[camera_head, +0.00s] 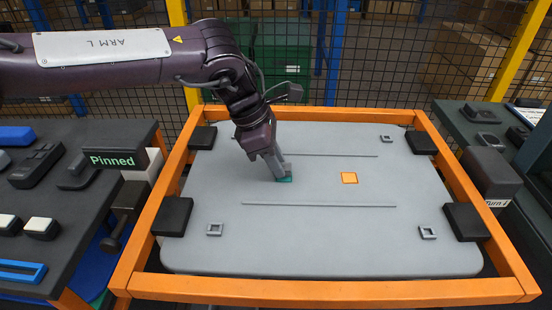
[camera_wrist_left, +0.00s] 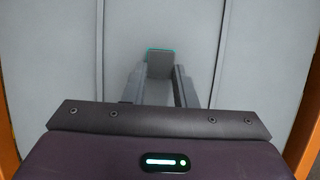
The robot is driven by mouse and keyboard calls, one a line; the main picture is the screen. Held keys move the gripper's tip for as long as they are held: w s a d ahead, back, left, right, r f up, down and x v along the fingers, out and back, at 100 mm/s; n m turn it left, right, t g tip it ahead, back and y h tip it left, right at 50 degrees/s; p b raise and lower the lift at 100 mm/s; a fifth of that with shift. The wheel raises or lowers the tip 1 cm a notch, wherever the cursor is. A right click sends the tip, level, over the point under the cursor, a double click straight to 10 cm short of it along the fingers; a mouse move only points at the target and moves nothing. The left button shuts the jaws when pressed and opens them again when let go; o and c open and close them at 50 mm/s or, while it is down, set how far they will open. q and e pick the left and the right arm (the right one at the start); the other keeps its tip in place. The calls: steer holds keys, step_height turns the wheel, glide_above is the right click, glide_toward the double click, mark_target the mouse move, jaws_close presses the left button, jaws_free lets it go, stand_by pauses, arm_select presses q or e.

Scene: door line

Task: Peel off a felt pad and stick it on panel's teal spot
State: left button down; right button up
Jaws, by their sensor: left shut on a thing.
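The grey panel (camera_head: 320,240) lies in an orange frame in the head view. My left gripper (camera_head: 277,168) points down at the panel left of its middle, right over the teal spot (camera_head: 284,180). Most of the spot is hidden; its teal edge (camera_wrist_left: 158,50) shows in the wrist view. My left gripper (camera_wrist_left: 158,85) is shut on a small dark grey piece, seemingly the felt pad (camera_wrist_left: 160,65), which lies over or just above the spot. I cannot tell whether the pad touches the panel. My right gripper is not in view.
Thin ridges cross the panel. A dark bench (camera_head: 75,200) with several small items and a "Pinned" sign (camera_head: 112,160) stands left.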

arm_select(q)
steer(key=shift+f, duration=0.7)
stand_by(0.9)
stand_by(0.3)
steer(key=c, duration=1.1)
jaws_free()
steer(key=v, duration=0.8)
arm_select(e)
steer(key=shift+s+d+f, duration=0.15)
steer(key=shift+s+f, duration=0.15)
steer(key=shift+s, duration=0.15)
